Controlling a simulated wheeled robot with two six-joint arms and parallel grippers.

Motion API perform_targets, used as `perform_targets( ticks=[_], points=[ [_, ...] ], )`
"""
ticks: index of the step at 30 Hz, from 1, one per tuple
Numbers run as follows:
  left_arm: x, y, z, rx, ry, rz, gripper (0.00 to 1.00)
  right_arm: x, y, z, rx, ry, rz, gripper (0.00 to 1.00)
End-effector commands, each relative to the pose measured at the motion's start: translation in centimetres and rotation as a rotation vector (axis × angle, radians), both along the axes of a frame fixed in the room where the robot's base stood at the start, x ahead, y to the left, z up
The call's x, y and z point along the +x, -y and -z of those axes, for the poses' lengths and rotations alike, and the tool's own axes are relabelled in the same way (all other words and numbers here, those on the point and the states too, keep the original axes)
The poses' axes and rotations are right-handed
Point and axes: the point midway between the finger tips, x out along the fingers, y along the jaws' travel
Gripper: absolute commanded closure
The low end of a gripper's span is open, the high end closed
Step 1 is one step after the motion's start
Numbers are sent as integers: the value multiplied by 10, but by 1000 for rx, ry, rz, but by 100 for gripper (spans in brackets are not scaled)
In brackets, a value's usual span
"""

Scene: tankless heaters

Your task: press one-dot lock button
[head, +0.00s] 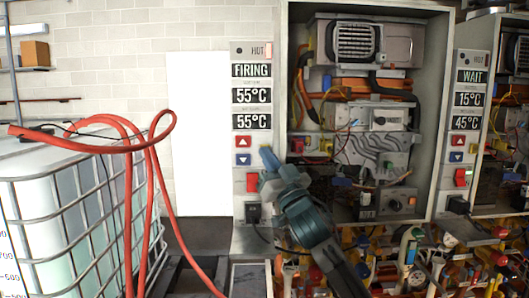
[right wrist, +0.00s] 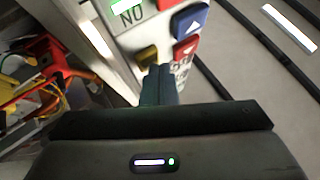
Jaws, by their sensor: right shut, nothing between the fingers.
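My right gripper (head: 268,156) is shut and empty, with its fingertips at the right edge of the left heater's control panel (head: 242,172). In the right wrist view the shut fingers (right wrist: 160,72) point at the panel, close to a yellow button (right wrist: 147,56). I cannot tell whether they touch it. No dot marks are readable on it. Beside it are a red arrow button (right wrist: 184,49) and a blue arrow button (right wrist: 190,20). In the head view the red arrow button (head: 243,142) sits above the blue one (head: 243,159). My left gripper is not in view.
A red switch (head: 253,182) sits below the arrow buttons. The open heater cabinet (head: 437,120) stands just right of the panel. A second panel (head: 469,130) reads WAIT. A caged tank (head: 60,215) with a red hose (head: 160,190) is at the left.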

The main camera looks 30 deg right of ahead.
Motion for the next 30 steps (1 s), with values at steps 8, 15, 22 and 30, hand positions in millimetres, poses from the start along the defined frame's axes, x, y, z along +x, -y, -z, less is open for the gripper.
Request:
perform_targets(
  ticks=[8,15,22,30],
  points=[
    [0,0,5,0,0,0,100,-10,-6,1,-1,0,-1,100],
    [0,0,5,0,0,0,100,-11,-7,1,0,0,0,100],
    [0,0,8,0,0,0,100,-23,-15,1,-1,1,-2,100],
    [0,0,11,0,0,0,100,-46,-29,1,-1,1,-2,100]
  ],
)
